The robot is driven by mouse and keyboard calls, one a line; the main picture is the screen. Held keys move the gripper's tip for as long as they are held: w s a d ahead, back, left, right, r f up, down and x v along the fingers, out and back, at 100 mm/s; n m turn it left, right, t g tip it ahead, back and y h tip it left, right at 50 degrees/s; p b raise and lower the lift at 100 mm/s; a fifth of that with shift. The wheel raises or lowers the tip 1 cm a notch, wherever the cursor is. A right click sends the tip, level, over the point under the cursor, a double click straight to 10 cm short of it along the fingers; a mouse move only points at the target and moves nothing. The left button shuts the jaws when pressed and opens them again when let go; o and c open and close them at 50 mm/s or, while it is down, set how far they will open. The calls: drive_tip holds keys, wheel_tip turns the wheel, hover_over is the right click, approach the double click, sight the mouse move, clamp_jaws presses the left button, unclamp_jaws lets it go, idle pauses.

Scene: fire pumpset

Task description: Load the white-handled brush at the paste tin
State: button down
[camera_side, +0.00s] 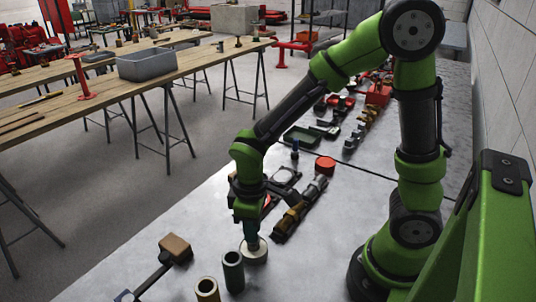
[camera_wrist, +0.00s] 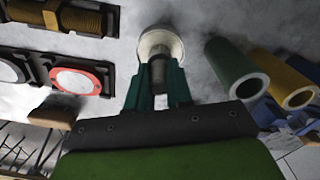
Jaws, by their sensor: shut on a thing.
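My gripper (camera_side: 251,232) points down at the near part of the grey bench, right over the round, pale paste tin (camera_side: 254,252). In the wrist view, my gripper's two teal fingers (camera_wrist: 158,84) are shut on a short grey, round piece, which I take to be the brush (camera_wrist: 157,70). Its far end is at the open top of the pale tin (camera_wrist: 160,42); how deep it reaches I cannot tell. The white handle does not show clearly, as the fingers and the gripper body hide most of the brush.
A dark green tube (camera_side: 232,271) and a brass tube (camera_side: 207,290) stand close to the tin, on its left in the side view. A tan block (camera_side: 175,247) lies farther left. Brass-and-black fittings (camera_side: 290,221) and a red round piece (camera_side: 325,165) lie behind.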

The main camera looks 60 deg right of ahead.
drive_tip(key=shift+r, duration=3.5)
